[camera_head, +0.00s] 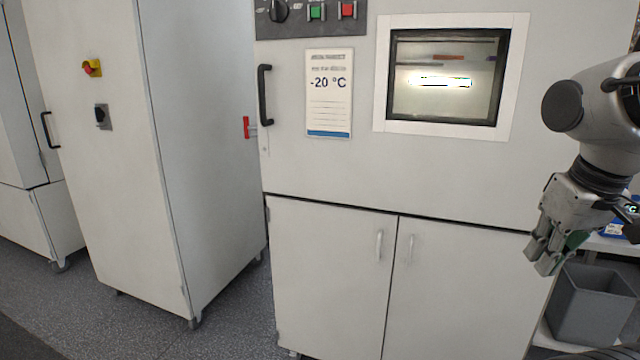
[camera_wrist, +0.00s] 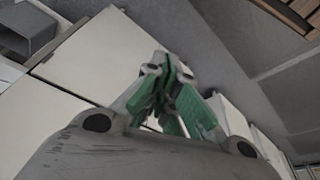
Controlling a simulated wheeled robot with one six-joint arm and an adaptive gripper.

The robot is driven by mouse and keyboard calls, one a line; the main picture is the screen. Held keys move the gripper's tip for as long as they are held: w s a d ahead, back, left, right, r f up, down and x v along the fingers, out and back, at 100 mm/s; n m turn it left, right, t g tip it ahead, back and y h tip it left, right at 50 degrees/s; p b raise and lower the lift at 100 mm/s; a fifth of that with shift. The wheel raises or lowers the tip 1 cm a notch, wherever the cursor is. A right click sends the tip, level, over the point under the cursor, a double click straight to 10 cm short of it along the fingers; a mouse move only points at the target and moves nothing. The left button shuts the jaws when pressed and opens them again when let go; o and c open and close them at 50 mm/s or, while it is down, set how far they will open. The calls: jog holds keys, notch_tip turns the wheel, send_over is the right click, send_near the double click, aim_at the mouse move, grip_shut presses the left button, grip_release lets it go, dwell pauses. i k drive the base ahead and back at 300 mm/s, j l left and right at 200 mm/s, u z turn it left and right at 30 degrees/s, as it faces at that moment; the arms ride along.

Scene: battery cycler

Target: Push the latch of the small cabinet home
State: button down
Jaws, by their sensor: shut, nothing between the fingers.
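A white cabinet (camera_head: 330,170) with a window and a "-20 °C" sheet fills the middle of the head view. Its upper door has a black handle (camera_head: 265,95) at the left edge. A small red lever (camera_head: 246,127), which looks like a latch, sticks out sideways beside that edge, below the handle's middle; I cannot tell how far in it sits. My gripper (camera_head: 548,258) is at the right, pointing down in front of the cabinet's right side, far from the red lever. In the wrist view its green-padded fingers (camera_wrist: 168,98) are together and empty.
A tall grey cabinet (camera_head: 200,150) with a red-and-yellow switch (camera_head: 92,68) stands at the left. Two lower doors (camera_head: 330,270) below the chamber are shut. A grey bin (camera_head: 592,305) stands at the right, near my gripper. Speckled floor (camera_head: 235,325) is open at the front left.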

aim_at(247, 128)
jog(key=i+j+u, duration=0.3)
jog(key=i, duration=0.15)
jog(key=i+u, duration=0.3)
jog(key=i, duration=0.15)
